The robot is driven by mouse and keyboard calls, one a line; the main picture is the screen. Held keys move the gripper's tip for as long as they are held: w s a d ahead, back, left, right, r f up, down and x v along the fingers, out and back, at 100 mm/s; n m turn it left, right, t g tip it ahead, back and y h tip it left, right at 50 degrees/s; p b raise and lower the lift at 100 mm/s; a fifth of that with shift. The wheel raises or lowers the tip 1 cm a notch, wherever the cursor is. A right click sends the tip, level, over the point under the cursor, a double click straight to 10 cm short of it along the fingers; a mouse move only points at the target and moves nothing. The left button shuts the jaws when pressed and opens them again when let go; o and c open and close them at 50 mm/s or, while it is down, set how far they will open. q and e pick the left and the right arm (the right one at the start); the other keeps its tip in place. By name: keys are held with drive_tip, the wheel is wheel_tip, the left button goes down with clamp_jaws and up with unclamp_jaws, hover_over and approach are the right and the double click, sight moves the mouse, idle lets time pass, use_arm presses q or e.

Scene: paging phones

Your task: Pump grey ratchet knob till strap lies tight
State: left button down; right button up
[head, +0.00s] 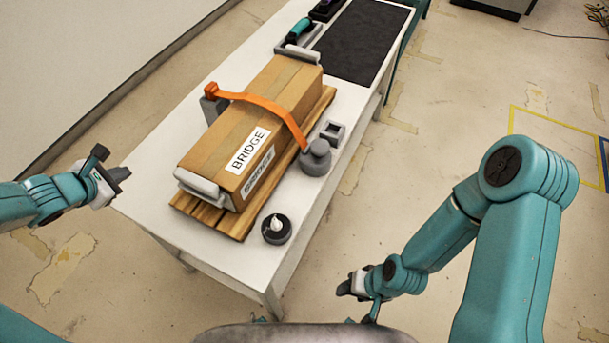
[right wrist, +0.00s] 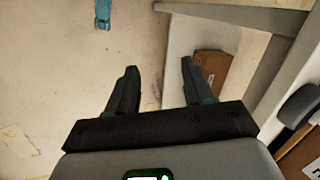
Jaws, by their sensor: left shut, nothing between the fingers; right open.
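The grey ratchet knob (head: 316,154) stands on the table at the right side of a long cardboard box (head: 250,125). An orange strap (head: 262,104) runs from a grey post (head: 213,106) over the box to the knob. The strap arches up at its left end and seems to stand off the box there. My left gripper (head: 120,175) is shut and empty at the table's left edge, apart from the box. My right gripper (head: 347,289) is low, off the table's front right side. In the right wrist view its fingers (right wrist: 157,85) are apart with nothing between them.
The box lies on a wooden pallet (head: 196,212) on the white table (head: 150,200). A round dark dish (head: 276,229) with a white piece sits near the front edge. A small grey square holder (head: 333,132) stands behind the knob. A black mat (head: 362,40) covers the far end.

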drive_tip(key=shift+s, duration=0.1)
clamp_jaws()
idle(1.5)
